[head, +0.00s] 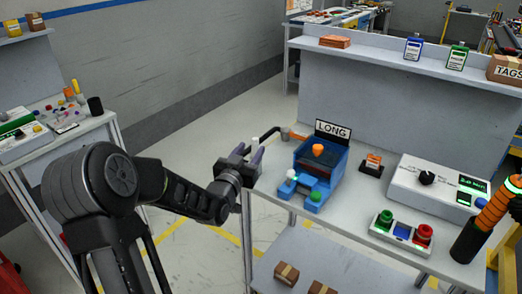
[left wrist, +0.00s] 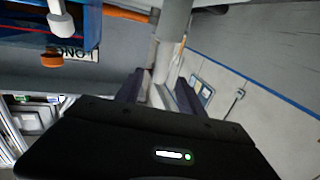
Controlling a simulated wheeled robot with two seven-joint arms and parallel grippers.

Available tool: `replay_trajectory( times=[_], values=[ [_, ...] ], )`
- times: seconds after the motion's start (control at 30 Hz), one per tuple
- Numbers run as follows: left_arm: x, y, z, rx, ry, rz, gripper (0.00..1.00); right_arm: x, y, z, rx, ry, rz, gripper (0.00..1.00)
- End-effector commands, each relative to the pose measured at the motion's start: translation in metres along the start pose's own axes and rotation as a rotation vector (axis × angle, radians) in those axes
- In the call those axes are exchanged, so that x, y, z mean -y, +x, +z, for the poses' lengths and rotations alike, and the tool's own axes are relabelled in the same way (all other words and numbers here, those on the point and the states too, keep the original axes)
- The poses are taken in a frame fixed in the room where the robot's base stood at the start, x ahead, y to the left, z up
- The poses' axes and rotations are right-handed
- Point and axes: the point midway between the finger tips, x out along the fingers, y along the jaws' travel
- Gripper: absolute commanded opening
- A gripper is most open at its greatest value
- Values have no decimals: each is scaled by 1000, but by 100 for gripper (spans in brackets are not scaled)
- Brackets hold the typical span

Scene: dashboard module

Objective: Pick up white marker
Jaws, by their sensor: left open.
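A slim white cylinder, which looks like the white marker (head: 255,143), stands at the left end of the workbench. My left gripper (head: 247,156) is open there, with its fingers around it. In the left wrist view, the marker (left wrist: 172,32) rises between the two fingers of my left gripper (left wrist: 160,92). My right gripper is in neither view.
A blue fixture (head: 309,193) with an orange knob stands just right of the gripper, before a LONG sign (head: 332,130). An orange-ended tool (head: 294,135) lies behind the marker. A white control box (head: 432,184) and a button panel (head: 400,233) stand further right.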

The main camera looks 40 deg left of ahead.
Motion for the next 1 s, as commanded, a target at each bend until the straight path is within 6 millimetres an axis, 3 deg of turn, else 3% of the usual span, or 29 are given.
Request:
replay_trajectory(
  times=[0.3,0.57,0.87,1.0],
  values=[
    [0,2,0,0,0,0,46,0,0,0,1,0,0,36],
    [0,25,0,0,-2,0,46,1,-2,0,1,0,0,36],
    [0,27,0,0,0,0,46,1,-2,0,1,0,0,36],
    [0,36,0,0,-1,1,46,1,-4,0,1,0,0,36]
  ],
)
